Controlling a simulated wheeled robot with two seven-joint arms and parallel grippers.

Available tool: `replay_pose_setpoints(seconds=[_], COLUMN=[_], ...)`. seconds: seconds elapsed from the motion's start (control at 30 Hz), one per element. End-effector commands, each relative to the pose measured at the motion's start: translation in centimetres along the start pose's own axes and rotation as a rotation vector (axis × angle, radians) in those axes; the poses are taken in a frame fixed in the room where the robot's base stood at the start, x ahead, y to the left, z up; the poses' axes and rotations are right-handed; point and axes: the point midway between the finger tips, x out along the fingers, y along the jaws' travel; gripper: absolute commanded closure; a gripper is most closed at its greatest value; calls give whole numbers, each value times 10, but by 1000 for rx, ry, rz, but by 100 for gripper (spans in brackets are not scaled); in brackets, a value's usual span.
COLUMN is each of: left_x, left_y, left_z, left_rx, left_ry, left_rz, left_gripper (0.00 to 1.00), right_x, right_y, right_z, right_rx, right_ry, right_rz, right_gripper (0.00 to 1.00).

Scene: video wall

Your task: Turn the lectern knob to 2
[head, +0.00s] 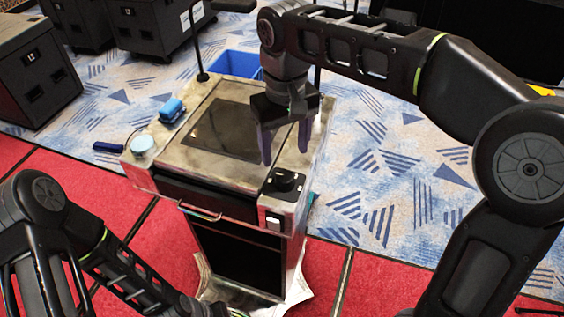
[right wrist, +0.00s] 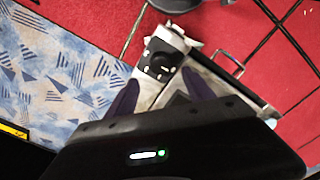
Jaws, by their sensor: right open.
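The lectern (head: 176,158) stands in the middle of the head view. A black round knob (head: 284,181) sits on a dark panel at its front right corner. Small white marks surround the knob, too small to read, so I cannot tell its setting. The knob and panel also show in the right wrist view (right wrist: 160,63). My right gripper (head: 285,153) is open and points down over the lectern's right side, behind the knob in the head view. Its two dark purple fingers are apart with nothing between them. My left arm is at the lower left; its gripper is out of view.
A white switch (head: 273,219) is on the front below the knob. A blue bin (head: 234,64) stands behind. Black cases are at back left.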

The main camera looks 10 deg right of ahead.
Motion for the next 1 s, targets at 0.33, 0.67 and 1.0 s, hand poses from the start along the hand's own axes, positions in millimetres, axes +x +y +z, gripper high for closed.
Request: replay_pose_setpoints(seconds=[0.33, 0.67, 1.0], left_x=[4, 1, 0], left_y=[-1, 0, 0], left_z=[0, 0, 0], left_rx=[0, 1, 0], left_ry=[1, 1, 0], left_rz=[1, 1, 0], left_gripper=[100, 100, 100], right_x=[12, 58, 79], right_y=[0, 0, 0], right_z=[0, 1, 0], right_rx=[0, 0, -1], right_ry=[-3, -4, 0], right_rz=[0, 1, 0], right_gripper=[39, 39, 39])
